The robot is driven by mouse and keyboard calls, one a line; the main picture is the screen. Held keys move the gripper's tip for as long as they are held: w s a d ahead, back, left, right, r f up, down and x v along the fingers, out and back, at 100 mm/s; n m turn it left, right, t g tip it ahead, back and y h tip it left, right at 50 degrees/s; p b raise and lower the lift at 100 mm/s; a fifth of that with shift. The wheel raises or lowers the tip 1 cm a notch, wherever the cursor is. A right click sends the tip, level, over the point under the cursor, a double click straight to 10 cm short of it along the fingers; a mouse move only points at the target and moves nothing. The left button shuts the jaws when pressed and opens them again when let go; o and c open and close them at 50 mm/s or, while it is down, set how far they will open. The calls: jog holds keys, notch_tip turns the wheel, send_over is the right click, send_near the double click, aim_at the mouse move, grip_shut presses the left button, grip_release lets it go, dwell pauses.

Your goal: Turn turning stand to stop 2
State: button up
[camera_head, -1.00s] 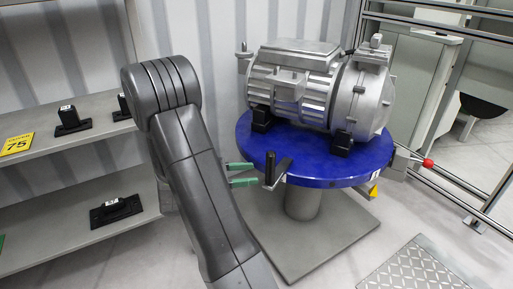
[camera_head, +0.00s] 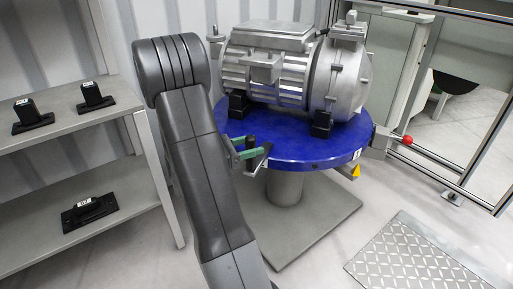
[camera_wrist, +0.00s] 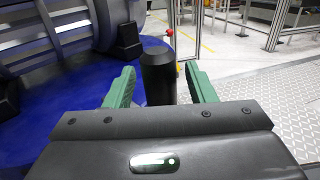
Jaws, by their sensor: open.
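The turning stand has a round blue top (camera_head: 300,150) on a grey pedestal (camera_head: 284,188). A grey motor (camera_head: 290,70) sits on it on black blocks. A dark upright handle (camera_head: 251,142) stands on a bracket at the near edge of the top. My gripper (camera_head: 243,148) is at this handle, its green fingers partly hidden by my arm. In the wrist view, the handle (camera_wrist: 158,78) stands between the two open fingers (camera_wrist: 160,85), with a small gap visible on each side. A white label (camera_head: 357,155) and a yellow pointer (camera_head: 355,171) show at the rim's right.
A red-knobbed lever (camera_head: 407,140) sticks out right of the blue top. A grey shelf (camera_head: 120,107) with black parts stands at left. A metal-framed fence (camera_head: 450,180) stands at right. A tread plate (camera_head: 415,255) lies on the floor at front right.

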jog(key=shift+x, duration=1.05)
grip_shut()
